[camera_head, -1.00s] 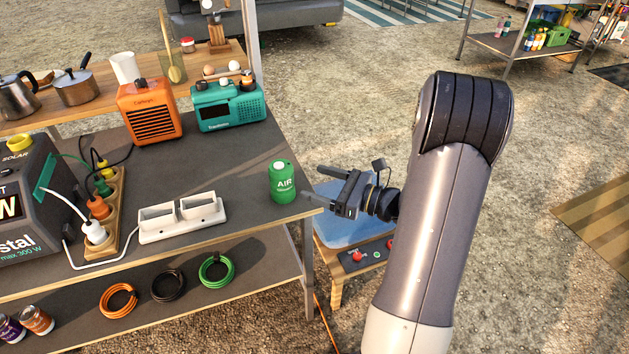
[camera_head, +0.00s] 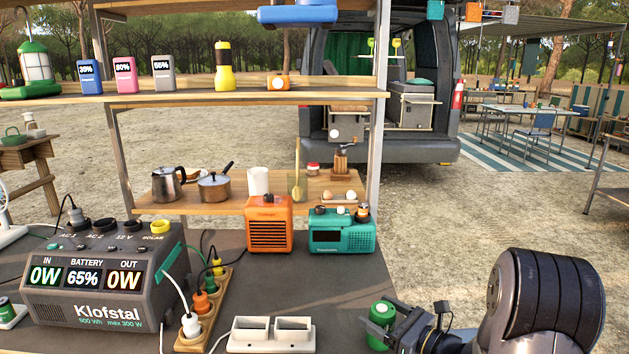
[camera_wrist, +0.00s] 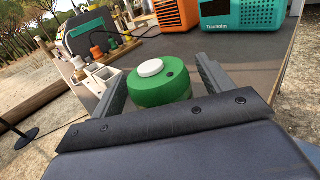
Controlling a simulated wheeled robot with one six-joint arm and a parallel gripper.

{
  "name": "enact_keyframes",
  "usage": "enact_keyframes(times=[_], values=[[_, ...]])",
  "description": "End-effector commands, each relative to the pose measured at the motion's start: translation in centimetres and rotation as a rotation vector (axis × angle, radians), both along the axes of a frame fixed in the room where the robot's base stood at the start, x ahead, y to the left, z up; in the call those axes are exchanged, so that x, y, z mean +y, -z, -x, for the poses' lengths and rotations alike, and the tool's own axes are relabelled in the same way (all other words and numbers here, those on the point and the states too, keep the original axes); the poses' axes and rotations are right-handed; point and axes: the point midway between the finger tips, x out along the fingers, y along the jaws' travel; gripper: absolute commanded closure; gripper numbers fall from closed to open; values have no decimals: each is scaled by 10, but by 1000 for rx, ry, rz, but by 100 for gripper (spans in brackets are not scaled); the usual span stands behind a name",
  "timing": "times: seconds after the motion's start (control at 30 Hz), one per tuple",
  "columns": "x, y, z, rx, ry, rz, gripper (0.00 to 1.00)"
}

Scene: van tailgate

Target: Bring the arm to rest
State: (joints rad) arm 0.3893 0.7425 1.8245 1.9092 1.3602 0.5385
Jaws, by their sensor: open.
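My gripper (camera_head: 400,322) is at the lower right in the head view, at the right end of the dark tabletop. It also shows in the wrist view (camera_wrist: 160,82), where its two fingers are apart. A green canister (camera_head: 381,318) with a white cap stands just beyond the gripper. In the wrist view the canister (camera_wrist: 158,90) appears between the open fingers, and I cannot tell whether they touch it. My arm's large grey and black joint fills the lower right of the head view.
The tabletop (camera_head: 345,280) holds a Klofstal power station (camera_head: 100,285), a wooden power strip (camera_head: 212,305), a white double holder (camera_head: 270,338), an orange heater-like box (camera_head: 269,225) and a teal radio (camera_head: 341,236). Shelves rise behind. Open gravel (camera_head: 440,220) lies to the right.

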Motion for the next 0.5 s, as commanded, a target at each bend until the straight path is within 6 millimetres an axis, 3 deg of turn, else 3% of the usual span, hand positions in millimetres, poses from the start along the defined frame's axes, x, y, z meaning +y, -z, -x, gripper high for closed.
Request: enact_keyframes(times=[0.1,0.2,0.5], values=[[13,8,-12,1,-2,0,25],[11,-13,-11,-4,1,1,25],[10,-26,-10,1,1,0,25]])
